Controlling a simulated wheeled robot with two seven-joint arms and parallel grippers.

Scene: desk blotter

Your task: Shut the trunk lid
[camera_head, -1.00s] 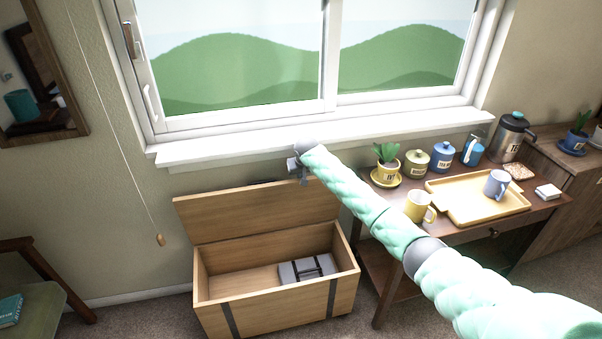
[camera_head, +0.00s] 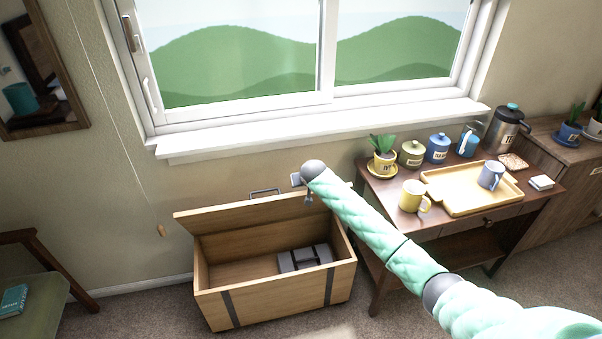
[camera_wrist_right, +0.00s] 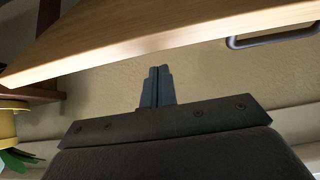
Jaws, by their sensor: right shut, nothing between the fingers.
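The wooden trunk (camera_head: 275,300) stands on the floor below the window. Its lid (camera_head: 255,214) is partly open, tilted forward over the back, with its inner face showing. A grey metal handle (camera_head: 264,193) shows above the lid's top edge. My right gripper (camera_head: 308,198) is at the right end of the lid's top edge, partly hidden by my wrist. In the right wrist view my fingers (camera_wrist_right: 157,87) are shut and empty, below the lid's wooden edge (camera_wrist_right: 160,40) and beside the handle (camera_wrist_right: 272,38). I cannot tell whether they touch the lid. My left gripper is not in view.
A grey strapped item (camera_head: 305,258) lies low inside the trunk. To the right, a side table (camera_head: 402,222) holds a potted plant (camera_head: 383,155), canisters, a yellow mug (camera_head: 414,197) and a yellow tray (camera_head: 452,204). A pull cord (camera_head: 160,230) hangs to the left.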

